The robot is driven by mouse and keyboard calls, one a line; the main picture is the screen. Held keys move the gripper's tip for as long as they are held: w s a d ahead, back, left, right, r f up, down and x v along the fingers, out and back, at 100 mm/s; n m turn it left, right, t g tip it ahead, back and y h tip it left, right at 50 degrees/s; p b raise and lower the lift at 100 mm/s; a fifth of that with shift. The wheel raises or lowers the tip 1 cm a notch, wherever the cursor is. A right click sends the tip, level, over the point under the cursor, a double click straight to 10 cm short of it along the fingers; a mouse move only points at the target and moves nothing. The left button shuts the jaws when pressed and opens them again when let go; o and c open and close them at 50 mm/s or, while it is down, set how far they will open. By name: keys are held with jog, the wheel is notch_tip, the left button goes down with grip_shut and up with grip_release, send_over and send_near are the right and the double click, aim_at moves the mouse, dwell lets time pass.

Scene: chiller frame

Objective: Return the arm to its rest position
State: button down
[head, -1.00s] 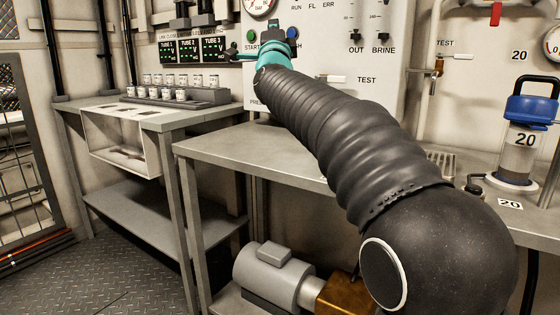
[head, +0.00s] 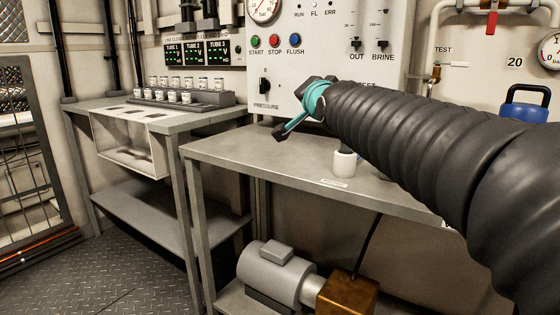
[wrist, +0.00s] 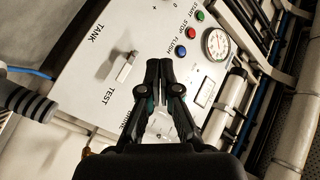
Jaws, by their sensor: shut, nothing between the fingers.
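My gripper (head: 281,133) is at the end of my black ribbed arm, above the metal bench and in front of the white control panel (head: 335,50). In the head view it points left and down, below the panel's buttons. In the wrist view its two dark fingers (wrist: 158,66) are together with nothing between them, and the panel lies beyond them, tilted in the picture. My arm hides part of the panel's lower right and the right part of the bench.
The bench (head: 230,150) holds a white cup (head: 344,162) below my arm. A side bench at left bears a rack of small jars (head: 180,97). A grey motor (head: 270,275) sits below. Floor at lower left is clear.

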jog(key=s+d+f+n+g+h+p, duration=0.1)
jog(key=s+d+f+n+g, duration=0.1)
jog(key=s+f, duration=0.8)
jog(key=s+d+f+n+g+h+p, duration=0.1)
jog(key=s+d+f+n+g, duration=0.2)
jog(key=s+f, duration=0.7)
jog(key=s+d+f+n+g+h+p, duration=0.1)
jog(key=s+d+f+g, duration=0.4)
jog(key=s+f, duration=0.6)
jog(key=s+n+g, duration=0.1)
jog(key=s, duration=0.1)
jog(key=shift+s+d+n+g, duration=0.3)
jog(key=shift+s+d, duration=0.05)
jog(key=shift+s, duration=0.05)
